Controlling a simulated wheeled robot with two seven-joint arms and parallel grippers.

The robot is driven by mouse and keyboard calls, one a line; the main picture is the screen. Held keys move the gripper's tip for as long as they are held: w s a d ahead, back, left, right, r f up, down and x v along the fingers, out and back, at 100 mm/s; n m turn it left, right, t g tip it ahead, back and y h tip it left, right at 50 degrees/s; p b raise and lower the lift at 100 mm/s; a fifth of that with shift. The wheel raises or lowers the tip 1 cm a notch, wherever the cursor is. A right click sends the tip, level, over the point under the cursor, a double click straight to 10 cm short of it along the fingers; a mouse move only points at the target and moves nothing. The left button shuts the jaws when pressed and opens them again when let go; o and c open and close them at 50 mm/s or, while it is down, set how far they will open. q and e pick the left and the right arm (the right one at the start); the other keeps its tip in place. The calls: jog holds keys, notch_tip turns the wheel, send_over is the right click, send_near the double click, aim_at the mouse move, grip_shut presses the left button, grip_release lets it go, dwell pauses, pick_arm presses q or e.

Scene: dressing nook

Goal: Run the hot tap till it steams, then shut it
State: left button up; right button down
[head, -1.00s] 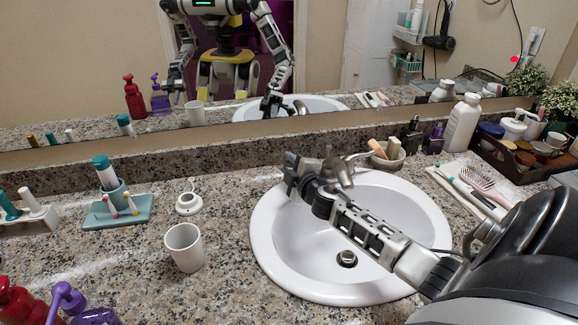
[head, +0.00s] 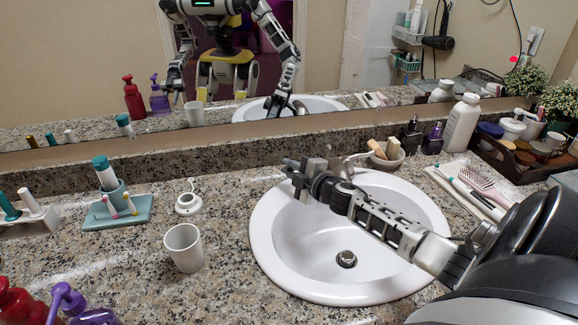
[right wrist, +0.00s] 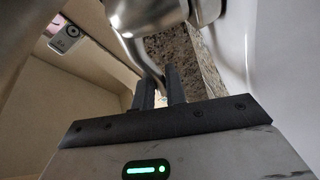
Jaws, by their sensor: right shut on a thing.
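The metal tap (head: 345,166) stands at the back rim of the white sink (head: 268,255). It shows in the right wrist view as curved shiny metal (right wrist: 142,14). My right gripper (head: 291,172) reaches across the basin to the tap's left side. Its dark fingers (right wrist: 160,88) are close together at the thin metal tap handle (right wrist: 138,54), shut on it; the grip itself is partly hidden. My arm covers part of the tap. I see no water stream and no steam in the visible basin. My left gripper shows only as a small mirror reflection.
A white cup (head: 184,248) stands left of the sink. A teal tray (head: 130,217) with brushes is further left. A small bowl (head: 387,158) and a white bottle (head: 462,124) stand behind the sink. A hairbrush (head: 482,184) lies at right. The mirror bounds the back.

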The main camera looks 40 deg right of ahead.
jog(key=shift+s, duration=0.1)
jog(key=c, duration=1.5)
grip_release()
